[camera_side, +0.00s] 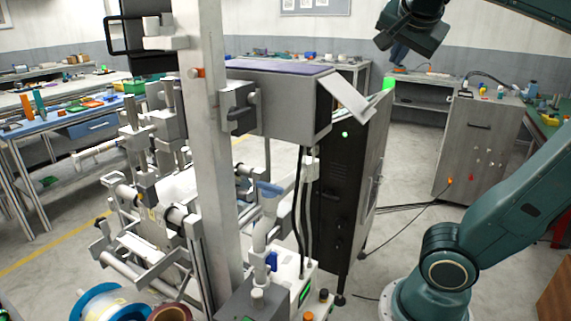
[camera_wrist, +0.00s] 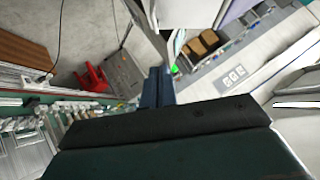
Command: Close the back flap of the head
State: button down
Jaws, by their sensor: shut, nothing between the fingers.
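The head is a grey box (camera_side: 282,98) with a dark top, mounted on a tall metal column. Its back flap (camera_side: 348,97) is a pale plate at the box's right end. The flap stands open, sloping down and outward to the right. My gripper (camera_side: 398,53) is up and to the right of the flap, apart from it in the side view. The blue fingers (camera_wrist: 157,86) are together and empty in the wrist view. Pale panels show beyond them at the top of the wrist view, but I cannot tell which is the flap.
A dark cabinet (camera_side: 345,185) with a green light stands below and behind the flap. A grey cabinet (camera_side: 478,145) with cables is at the right. The column (camera_side: 205,150) and machine parts fill the left. Open air lies between my gripper and the flap.

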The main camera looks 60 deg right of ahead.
jog(key=shift+s+d+r+m, duration=0.1)
jog(key=shift+s+r+m, duration=0.1)
jog(key=shift+m, duration=0.1)
jog(key=shift+w+d+f, duration=0.1)
jog(key=shift+d+f, duration=0.15)
send_over(376, 100)
jog(key=s+a, duration=0.3)
notch_tip(376, 100, down, 6)
jog(key=shift+w+f, duration=0.3)
jog(key=shift+f, duration=0.3)
jog(key=shift+w+f, duration=0.3)
jog(key=shift+f, duration=0.3)
jog(key=shift+w+f, duration=0.3)
jog(key=shift+f, duration=0.3)
jog(key=shift+f, duration=0.1)
